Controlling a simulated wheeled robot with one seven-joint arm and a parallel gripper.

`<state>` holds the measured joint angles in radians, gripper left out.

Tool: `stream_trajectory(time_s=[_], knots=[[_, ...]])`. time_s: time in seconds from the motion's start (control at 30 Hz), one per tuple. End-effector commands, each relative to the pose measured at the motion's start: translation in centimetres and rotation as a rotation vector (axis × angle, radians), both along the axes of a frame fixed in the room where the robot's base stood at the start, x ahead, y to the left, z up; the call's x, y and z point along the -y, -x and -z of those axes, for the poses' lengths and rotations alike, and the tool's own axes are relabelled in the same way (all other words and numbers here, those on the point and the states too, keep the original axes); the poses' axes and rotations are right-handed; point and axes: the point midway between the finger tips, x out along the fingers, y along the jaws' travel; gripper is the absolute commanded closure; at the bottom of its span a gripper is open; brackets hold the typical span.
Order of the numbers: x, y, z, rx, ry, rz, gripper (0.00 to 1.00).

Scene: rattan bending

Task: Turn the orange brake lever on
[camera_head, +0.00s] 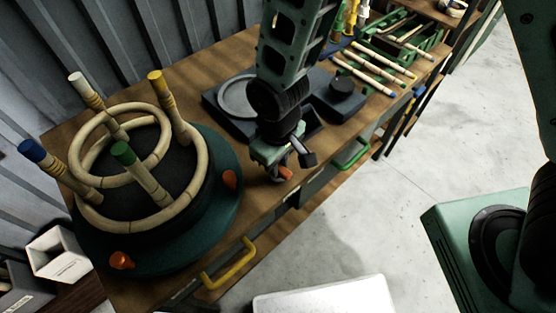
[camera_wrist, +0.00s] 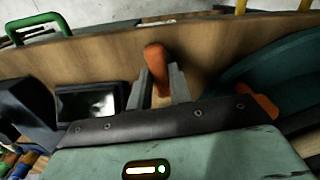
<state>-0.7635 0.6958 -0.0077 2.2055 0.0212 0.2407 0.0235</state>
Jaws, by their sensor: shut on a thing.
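The orange brake lever (camera_wrist: 155,62) stands between the two grey fingers of my gripper (camera_wrist: 161,84) in the wrist view, with its rounded end sticking out past the fingertips. In the head view a bit of the lever (camera_head: 286,173) shows beneath my gripper (camera_head: 277,167), at the bench's front edge, right of the turntable. My gripper is shut on it. The lever's base is hidden.
A dark green turntable (camera_head: 236,208) with a rattan-ring frame (camera_head: 83,155) and orange knobs (camera_head: 229,180) stands to the left. A black device with a round plate (camera_head: 238,97) lies behind my gripper. Yellow (camera_head: 229,265) and green (camera_head: 352,156) handles jut from the bench front.

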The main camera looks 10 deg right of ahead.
Motion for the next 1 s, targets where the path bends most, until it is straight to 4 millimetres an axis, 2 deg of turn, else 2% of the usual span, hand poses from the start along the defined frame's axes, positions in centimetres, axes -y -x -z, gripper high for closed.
stream_trajectory(time_s=[0.3, 0.83, 0.87, 0.9, 0.93, 1.0], knots=[[-0.03, -0.09, -0.12, 0.002, -0.001, 0.115, 1.0], [-0.03, -0.12, -0.12, 0.002, -0.002, 0.137, 1.0], [-0.04, -0.12, -0.12, 0.002, -0.002, 0.137, 0.74], [-0.03, -0.12, -0.11, 0.002, -0.002, 0.137, 0.63], [-0.04, -0.1, -0.11, 0.002, -0.002, 0.136, 0.58], [-0.02, -0.09, -0.09, 0.002, -0.001, 0.136, 0.58]])
